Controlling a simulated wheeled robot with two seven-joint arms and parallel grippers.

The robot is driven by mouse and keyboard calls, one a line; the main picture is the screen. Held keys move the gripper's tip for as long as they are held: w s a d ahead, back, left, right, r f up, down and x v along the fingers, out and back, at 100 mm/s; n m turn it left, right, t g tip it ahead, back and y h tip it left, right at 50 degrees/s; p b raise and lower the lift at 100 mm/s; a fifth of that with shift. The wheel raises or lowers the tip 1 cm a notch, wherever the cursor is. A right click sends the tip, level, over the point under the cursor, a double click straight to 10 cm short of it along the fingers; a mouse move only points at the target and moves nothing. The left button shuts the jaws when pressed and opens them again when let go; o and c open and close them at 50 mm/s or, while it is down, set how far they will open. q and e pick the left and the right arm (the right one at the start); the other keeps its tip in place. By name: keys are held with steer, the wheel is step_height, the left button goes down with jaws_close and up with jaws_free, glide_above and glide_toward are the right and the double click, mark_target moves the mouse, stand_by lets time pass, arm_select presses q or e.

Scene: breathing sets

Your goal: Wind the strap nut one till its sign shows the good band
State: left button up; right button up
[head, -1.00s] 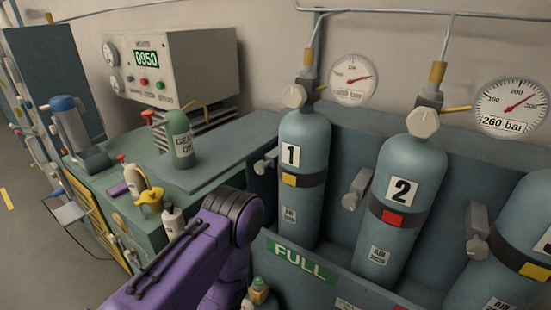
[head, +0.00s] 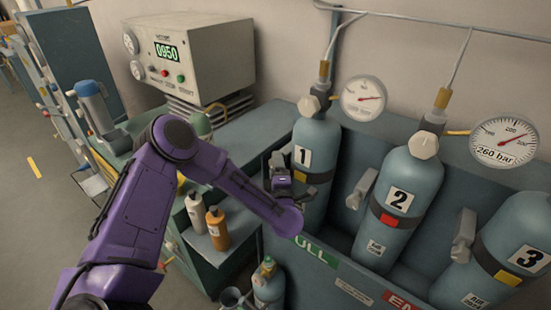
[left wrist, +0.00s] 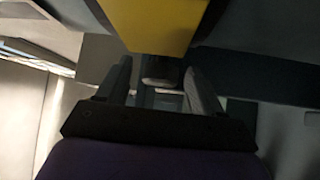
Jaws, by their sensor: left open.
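Cylinder 1 (head: 316,150) stands in the blue rack with a dark strap around it and a yellow sign (head: 318,177) on the strap. The yellow sign also fills the top of the left wrist view (left wrist: 158,25). My left gripper (head: 280,165) is at the left side of cylinder 1, at strap height, and mostly hides strap nut one in the head view. In the left wrist view the fingers (left wrist: 160,90) are open, with a dark part showing between them, below the sign. I cannot tell whether the fingers touch the nut. My right gripper is not in view.
Cylinder 2 (head: 398,200) has a red sign and its own strap nut (head: 361,188). Cylinder 3 (head: 510,250) has a yellow sign and nut (head: 464,235). Bottles (head: 217,228) stand left of the rack, and a small cylinder (head: 268,285) stands in front of it.

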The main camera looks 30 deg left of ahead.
arm_select(q)
steer(key=shift+x, duration=0.85)
steer(key=shift+d, duration=0.1)
steer(key=shift+c, duration=0.4)
steer(key=c, duration=0.9)
steer(key=shift+r+n+g+h, duration=0.1)
steer(key=shift+n+g+h, duration=0.2)
steer(key=shift+n+g, duration=0.35)
steer(key=shift+n+g+h, duration=0.55)
steer(key=shift+n+h, duration=0.15)
steer(key=shift+n, duration=0.15)
steer(key=o, duration=1)
